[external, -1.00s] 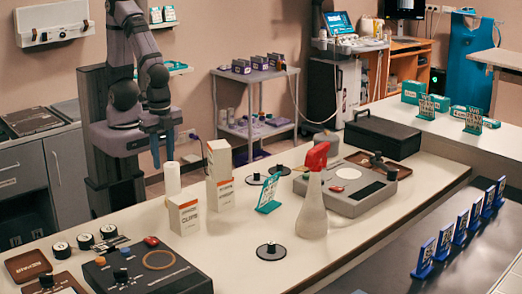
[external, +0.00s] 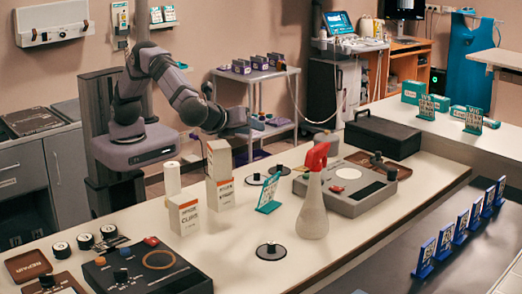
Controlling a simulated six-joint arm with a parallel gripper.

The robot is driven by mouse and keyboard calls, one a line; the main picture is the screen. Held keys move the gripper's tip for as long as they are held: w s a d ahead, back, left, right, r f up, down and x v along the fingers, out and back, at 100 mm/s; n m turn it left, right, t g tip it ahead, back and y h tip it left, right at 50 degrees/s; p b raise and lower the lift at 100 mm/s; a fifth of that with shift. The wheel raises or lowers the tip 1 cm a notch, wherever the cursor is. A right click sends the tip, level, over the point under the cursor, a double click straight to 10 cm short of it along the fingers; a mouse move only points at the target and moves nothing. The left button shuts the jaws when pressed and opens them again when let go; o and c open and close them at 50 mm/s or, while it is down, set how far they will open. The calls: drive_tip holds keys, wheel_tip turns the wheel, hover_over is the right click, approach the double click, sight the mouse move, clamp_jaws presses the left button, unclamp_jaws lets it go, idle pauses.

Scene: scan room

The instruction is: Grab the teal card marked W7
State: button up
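Several teal cards are in the external view, and their markings are too small for me to read surely, so I cannot tell which is W7. One teal card (external: 268,193) stands tilted on the white table, right of the white boxes. Two more, a left one (external: 426,108) and a right one (external: 474,121), stand on the counter at the back right. My gripper (external: 264,131) is above and beyond the table's back edge, pointing right, apart from every card. Nothing shows held in it, and its finger opening is unclear.
White boxes (external: 184,215) and a white cylinder (external: 172,178) stand left of the near teal card. A spray bottle (external: 313,205) with a red head stands right of it. A black disc (external: 271,251) lies in front. Blue cards (external: 445,242) line the dark right-hand surface.

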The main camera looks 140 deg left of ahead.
drive_tip(key=w+d+f+m+t+y+b, duration=0.1)
drive_tip(key=w+d+f+m+y+b, duration=0.2)
drive_tip(key=w+d+f+m+b, duration=0.25)
drive_tip(key=m+y+b, duration=0.2)
drive_tip(key=m, duration=0.2)
approach(267, 182)
drive_tip(key=shift+t, duration=0.3)
drive_tip(key=shift+s+a+f+p, duration=0.25)
drive_tip(key=shift+a+p, duration=0.35)
drive_tip(key=shift+a, duration=1.2)
drive_tip(key=shift+s+a+f+p, duration=0.1)
drive_tip(key=shift+s+a+p, duration=0.4)
drive_tip(key=shift+a, duration=1.3)
drive_tip(key=shift+s+a+f+p, duration=0.15)
drive_tip(key=shift+a+p, duration=0.55)
drive_tip(key=shift+a, duration=1.05)
drive_tip(key=shift+c, duration=0.6)
clamp_jaws()
